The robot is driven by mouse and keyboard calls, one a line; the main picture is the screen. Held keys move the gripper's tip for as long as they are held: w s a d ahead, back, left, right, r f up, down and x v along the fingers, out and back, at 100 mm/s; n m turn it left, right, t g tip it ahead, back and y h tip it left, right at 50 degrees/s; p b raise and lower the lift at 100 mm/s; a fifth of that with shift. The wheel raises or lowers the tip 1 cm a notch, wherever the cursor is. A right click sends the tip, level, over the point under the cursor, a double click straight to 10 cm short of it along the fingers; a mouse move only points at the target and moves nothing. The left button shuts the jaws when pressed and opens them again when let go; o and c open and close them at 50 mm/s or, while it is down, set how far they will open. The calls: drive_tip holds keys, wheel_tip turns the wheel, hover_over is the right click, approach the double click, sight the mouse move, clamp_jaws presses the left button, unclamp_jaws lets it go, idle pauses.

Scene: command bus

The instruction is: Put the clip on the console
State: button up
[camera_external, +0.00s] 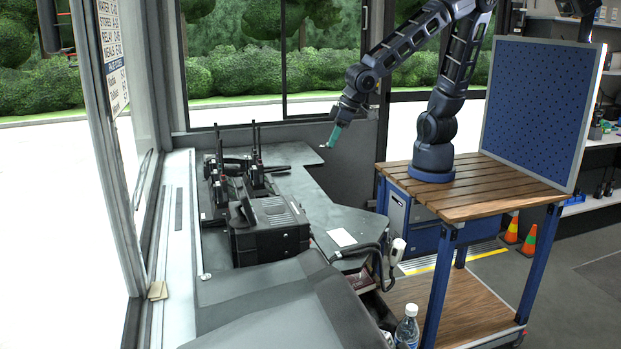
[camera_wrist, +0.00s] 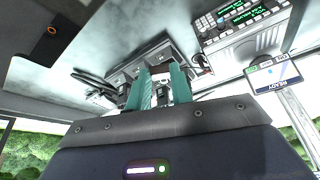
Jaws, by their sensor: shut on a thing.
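My gripper (camera_external: 333,138) has teal fingers and hangs over the far right edge of the grey console (camera_external: 308,200). In the wrist view, the fingers (camera_wrist: 160,85) are shut on a small pale thing, apparently the clip (camera_wrist: 161,94). The fingers hide much of it, and its shape is too small to make out. In the external view a tiny pale bit shows at the fingertips, above the console and apart from it as far as I can tell.
Handheld radios (camera_external: 255,160) with antennas and a black radio unit (camera_external: 268,232) stand on the console's left part. A white card (camera_external: 342,237) lies nearer the front. A wooden-topped cart (camera_external: 480,190) stands at right. The console's far right surface looks clear.

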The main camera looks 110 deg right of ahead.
sight(329, 216)
drive_tip(key=shift+a+f, duration=0.2)
drive_tip(key=shift+f, duration=12.2)
drive_tip(key=o, duration=0.9)
drive_tip(key=shift+f, duration=0.1)
drive_tip(key=shift+o, duration=0.2)
drive_tip(key=v, duration=1.2)
